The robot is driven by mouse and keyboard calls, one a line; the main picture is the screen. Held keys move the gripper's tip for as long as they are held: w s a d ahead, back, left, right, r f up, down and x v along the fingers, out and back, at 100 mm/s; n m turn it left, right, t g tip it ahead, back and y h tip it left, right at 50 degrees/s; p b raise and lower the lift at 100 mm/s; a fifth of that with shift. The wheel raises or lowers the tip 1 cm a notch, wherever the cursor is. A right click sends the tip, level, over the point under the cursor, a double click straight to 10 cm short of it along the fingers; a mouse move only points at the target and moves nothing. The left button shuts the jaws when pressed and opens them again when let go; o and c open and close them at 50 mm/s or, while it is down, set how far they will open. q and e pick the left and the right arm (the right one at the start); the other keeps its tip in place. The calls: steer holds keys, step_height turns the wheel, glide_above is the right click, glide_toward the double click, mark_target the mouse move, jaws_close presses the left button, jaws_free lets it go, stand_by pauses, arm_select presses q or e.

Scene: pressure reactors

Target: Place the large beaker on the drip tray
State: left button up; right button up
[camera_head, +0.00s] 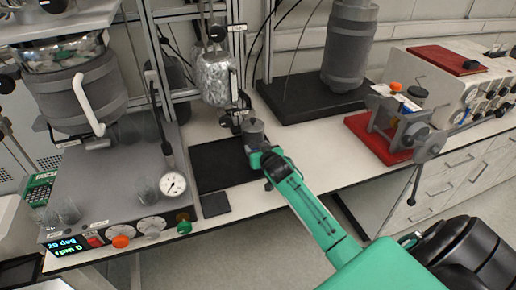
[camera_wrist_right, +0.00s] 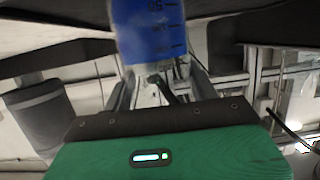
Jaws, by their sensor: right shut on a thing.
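My right gripper (camera_head: 258,150) reaches in from the lower right and is shut on the large beaker. In the right wrist view the beaker (camera_wrist_right: 150,32) shows blue with dark graduation marks, between the fingers (camera_wrist_right: 158,82). In the head view only a small greyish part of the beaker (camera_head: 254,130) shows beyond the gripper. The black flat drip tray (camera_head: 215,165) lies on the white bench, left of the gripper. The beaker appears at the tray's right edge; I cannot tell whether it touches the tray. My left gripper is not in view.
A metal reactor vessel (camera_head: 214,78) hangs on a stand just behind the tray. A grey control unit with a pressure gauge (camera_head: 173,184) and small glass beakers (camera_head: 146,188) stands left. A black base (camera_head: 300,101) and a red-based device (camera_head: 385,145) stand right. A small black square (camera_head: 215,204) lies in front.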

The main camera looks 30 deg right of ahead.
steer(key=o, duration=1.1)
steer(key=shift+o, duration=0.2)
steer(key=b+v, duration=0.1)
steer(key=v, duration=1.1)
